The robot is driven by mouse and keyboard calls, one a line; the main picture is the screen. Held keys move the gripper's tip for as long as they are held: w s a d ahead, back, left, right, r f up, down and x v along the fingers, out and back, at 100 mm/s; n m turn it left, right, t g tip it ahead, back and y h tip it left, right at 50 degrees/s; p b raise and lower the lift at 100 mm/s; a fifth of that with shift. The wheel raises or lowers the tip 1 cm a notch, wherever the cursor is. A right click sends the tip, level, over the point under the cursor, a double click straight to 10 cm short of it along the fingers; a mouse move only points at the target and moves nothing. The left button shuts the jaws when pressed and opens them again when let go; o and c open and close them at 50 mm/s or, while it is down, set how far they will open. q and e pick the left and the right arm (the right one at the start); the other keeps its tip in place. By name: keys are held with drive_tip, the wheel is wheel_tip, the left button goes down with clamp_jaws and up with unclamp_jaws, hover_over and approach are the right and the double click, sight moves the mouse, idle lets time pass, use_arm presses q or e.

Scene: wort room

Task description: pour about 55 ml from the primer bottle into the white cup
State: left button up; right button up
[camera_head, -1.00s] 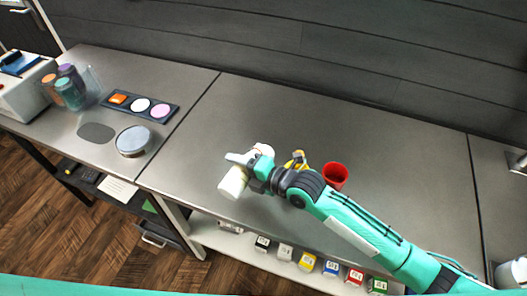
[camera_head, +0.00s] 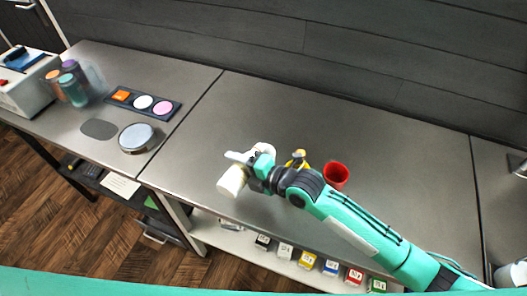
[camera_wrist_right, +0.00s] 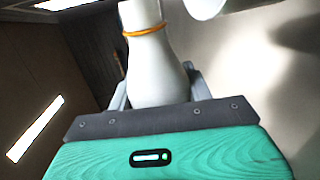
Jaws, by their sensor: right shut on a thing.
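My right gripper (camera_head: 246,166) is shut on the white primer bottle (camera_head: 231,182) above the front part of the middle table. The bottle is tilted, with its wide end toward the front left in the head view. In the right wrist view the bottle (camera_wrist_right: 158,75) sits between the fingers, with an orange band round its narrow neck. The white cup (camera_head: 265,148) stands just behind the gripper, partly hidden by it. A white rounded rim, probably the cup (camera_wrist_right: 204,6), shows at the top of the wrist view. I cannot see any liquid. My left gripper is not in view.
A red cup (camera_head: 336,174) and a yellow object (camera_head: 298,158) stand close to my right arm. The back of the middle table is clear.

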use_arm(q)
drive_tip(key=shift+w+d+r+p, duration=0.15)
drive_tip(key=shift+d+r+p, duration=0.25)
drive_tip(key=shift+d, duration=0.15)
use_arm(e)
drive_tip(key=shift+r+m, duration=0.4)
drive_tip(key=shift+s+a, duration=0.15)
drive_tip(key=shift+s, duration=0.1)
idle(0.4)
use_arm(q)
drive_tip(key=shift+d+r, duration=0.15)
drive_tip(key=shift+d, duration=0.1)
use_arm(e)
drive_tip(key=shift+r, duration=0.15)
